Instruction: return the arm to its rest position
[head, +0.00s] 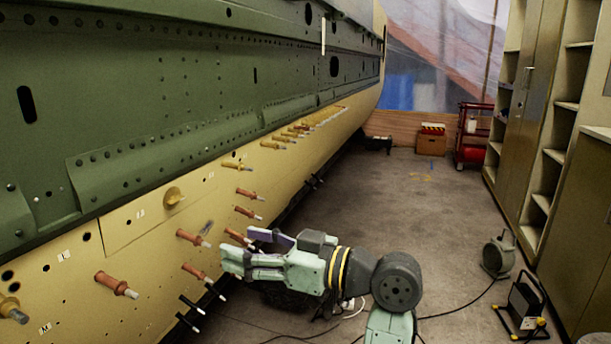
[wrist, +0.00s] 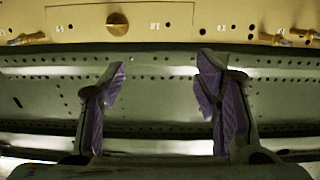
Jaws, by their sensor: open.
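My gripper (head: 250,254) is in the lower middle of the head view, at the end of my pale green and dark grey arm (head: 345,275). It points left toward the fuselage side. In the wrist view my gripper (wrist: 160,90) shows two purple-padded fingers standing wide apart, with nothing between them. The green and yellow fuselage skin (head: 150,100) fills the left of the head view. In the wrist view the green skin (wrist: 160,66) lies beyond the fingers. I cannot tell the exact gap between the fingertips and the skin or its pins.
Several reddish-brown and yellow pins (head: 193,238) stick out of the lower skin near my gripper. A round yellow knob (head: 173,196) sits on a panel. Shelving (head: 560,130), a work lamp (head: 525,305) and a small grey drum (head: 498,255) stand right. The middle floor (head: 400,200) is clear.

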